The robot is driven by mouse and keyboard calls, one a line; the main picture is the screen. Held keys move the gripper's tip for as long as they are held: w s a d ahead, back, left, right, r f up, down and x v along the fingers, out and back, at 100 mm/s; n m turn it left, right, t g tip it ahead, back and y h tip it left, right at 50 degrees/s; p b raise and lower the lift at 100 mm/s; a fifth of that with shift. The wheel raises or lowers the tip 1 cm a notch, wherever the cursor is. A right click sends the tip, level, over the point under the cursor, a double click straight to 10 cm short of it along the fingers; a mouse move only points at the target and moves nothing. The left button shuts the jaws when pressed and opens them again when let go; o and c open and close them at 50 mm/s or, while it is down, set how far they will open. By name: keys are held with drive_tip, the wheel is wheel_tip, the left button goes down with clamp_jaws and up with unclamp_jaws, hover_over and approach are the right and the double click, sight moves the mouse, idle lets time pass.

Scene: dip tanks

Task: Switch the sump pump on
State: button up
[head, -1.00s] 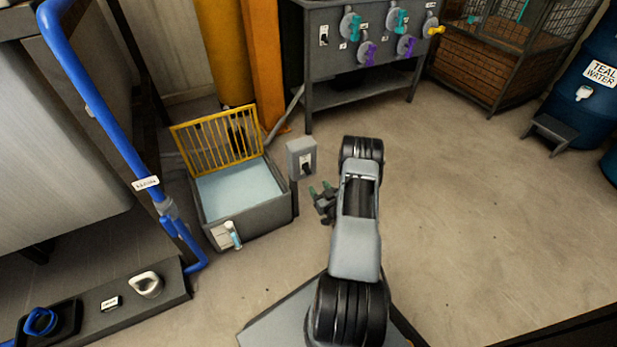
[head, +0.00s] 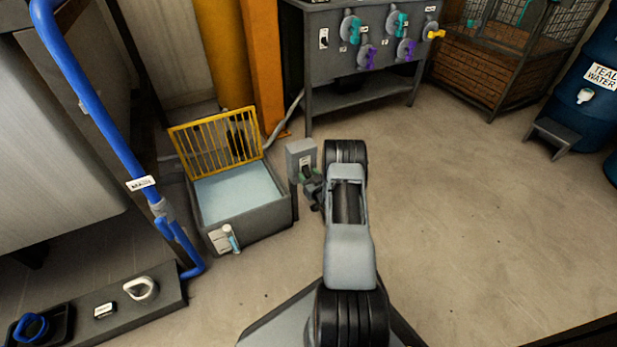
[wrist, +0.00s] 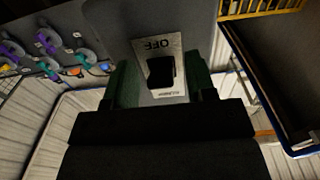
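A grey switch box (head: 301,152) stands on a post beside the right side of the sump tank (head: 250,219). Its pale plate (wrist: 172,48) fills the top middle of the wrist view, with OFF printed upside down there. A black switch lever (wrist: 160,72) sits on the plate; which way it is thrown I cannot tell. My gripper (head: 309,181) is at the box's front in the head view. In the wrist view my gripper (wrist: 161,86) is open, its green fingertips on either side of the lever, with a gap on both sides. The lower label is too small to read.
The sump's yellow grate (head: 215,140) stands raised behind pale water. A grey valve bench (head: 360,85) with teal, purple and yellow handles is at the back. A blue pipe (head: 95,105) runs down the left.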

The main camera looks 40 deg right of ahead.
sight(308, 172)
drive_tip(key=c, duration=0.9)
drive_tip(key=r+g+p, duration=0.1)
drive_tip(key=g+p, duration=0.1)
drive_tip(key=p, duration=0.1)
drive_tip(key=shift+s+r, duration=0.1)
drive_tip(key=shift+s, duration=0.05)
drive_tip(key=g+p, duration=0.1)
drive_tip(key=p, duration=0.1)
drive_tip(key=r+g+p, duration=0.1)
drive_tip(key=g+p, duration=0.1)
drive_tip(key=g+y+p, duration=0.1)
drive_tip(key=g+p, duration=0.1)
drive_tip(key=shift+r, duration=0.35)
drive_tip(key=g+p, duration=0.1)
drive_tip(key=p, duration=0.1)
drive_tip(key=g+p, duration=0.1)
drive_tip(key=p, duration=0.1)
drive_tip(key=shift+r, duration=0.25)
drive_tip(key=g+p, duration=0.1)
drive_tip(key=p, duration=0.2)
drive_tip(key=shift+y, duration=0.3)
drive_tip(key=shift+f+g+p, duration=0.15)
drive_tip(key=shift+g+p, duration=0.45)
drive_tip(key=shift+p, duration=0.35)
drive_tip(key=o, duration=0.9)
drive_tip(key=shift+o, duration=0.2)
